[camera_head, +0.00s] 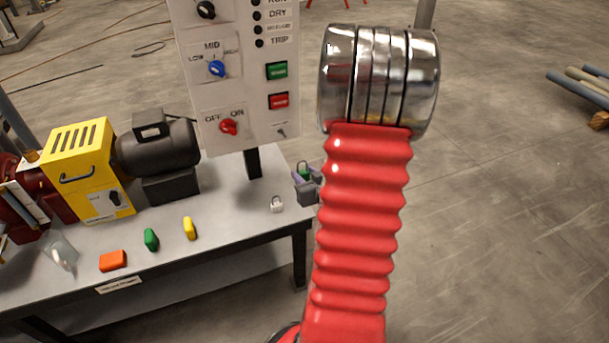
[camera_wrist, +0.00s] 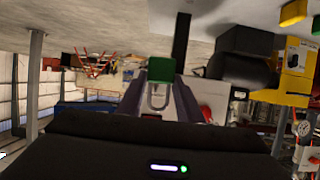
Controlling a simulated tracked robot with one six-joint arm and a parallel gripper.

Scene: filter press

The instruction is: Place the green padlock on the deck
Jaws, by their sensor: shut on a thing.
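The green padlock (camera_head: 305,175) is between the grey fingers of my gripper (camera_head: 304,184), which is shut on it. In the wrist view the padlock's green body (camera_wrist: 160,69) and its pale shackle (camera_wrist: 159,97) show between the two fingers (camera_wrist: 161,92). The gripper is at the right end of the grey deck (camera_head: 235,225) in the head view, partly hidden behind my red arm. I cannot tell its height over the deck or whether it is past the edge.
A white padlock (camera_head: 277,205) stands on the deck left of my gripper. A control panel (camera_head: 235,70) on a post rises close by. Yellow (camera_head: 189,228), green (camera_head: 151,240) and orange (camera_head: 112,260) pieces lie along the front. A black motor (camera_head: 157,150) and yellow housing (camera_head: 90,170) stand behind.

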